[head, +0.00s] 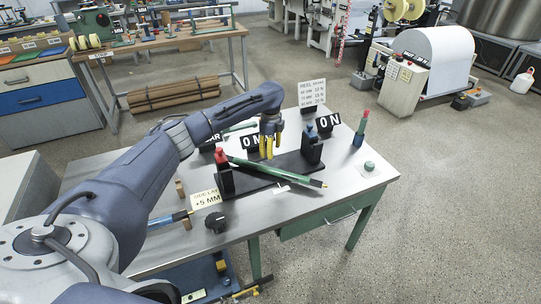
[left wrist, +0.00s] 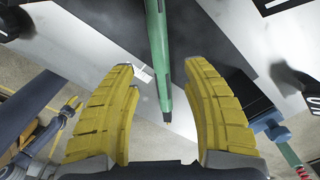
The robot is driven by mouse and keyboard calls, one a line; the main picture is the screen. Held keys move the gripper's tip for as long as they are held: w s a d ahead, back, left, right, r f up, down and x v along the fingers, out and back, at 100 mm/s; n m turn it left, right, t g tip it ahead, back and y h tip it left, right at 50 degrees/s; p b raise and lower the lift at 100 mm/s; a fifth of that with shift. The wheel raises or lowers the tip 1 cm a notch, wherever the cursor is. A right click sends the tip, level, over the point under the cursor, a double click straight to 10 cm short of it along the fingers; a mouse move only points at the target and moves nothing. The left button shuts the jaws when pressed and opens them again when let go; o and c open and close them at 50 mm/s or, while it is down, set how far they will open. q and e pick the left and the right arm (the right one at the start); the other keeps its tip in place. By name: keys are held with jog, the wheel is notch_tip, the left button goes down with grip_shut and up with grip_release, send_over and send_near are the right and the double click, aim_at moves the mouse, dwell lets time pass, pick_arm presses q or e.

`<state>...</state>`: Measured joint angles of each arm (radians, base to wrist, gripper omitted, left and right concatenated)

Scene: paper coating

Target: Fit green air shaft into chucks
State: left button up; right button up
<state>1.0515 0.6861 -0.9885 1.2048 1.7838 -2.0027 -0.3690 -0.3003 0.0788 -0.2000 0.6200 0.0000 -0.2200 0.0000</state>
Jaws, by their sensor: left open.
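The green air shaft (head: 278,172) lies slantwise across the dark base between the chucks, its tip pointing to the front right. The red-topped chuck (head: 224,174) stands at the base's left end, and the blue-topped chuck (head: 311,146) at its right end. The shaft's right part lies in front of the blue-topped chuck, apart from it. My left gripper (head: 266,152) points down above the base, behind the shaft. In the left wrist view its yellow fingers (left wrist: 160,110) are spread, with the green shaft (left wrist: 158,50) showing between and beyond them, not gripped.
A black knob-like part (head: 215,222) and a sign reading +5 MM (head: 207,199) are at the front left. The table's front right is mostly clear.

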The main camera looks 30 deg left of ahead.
pick_arm(q)
notch_tip(320, 180, up, 9)
jog(key=shift+r, duration=0.15)
dwell(0.6)
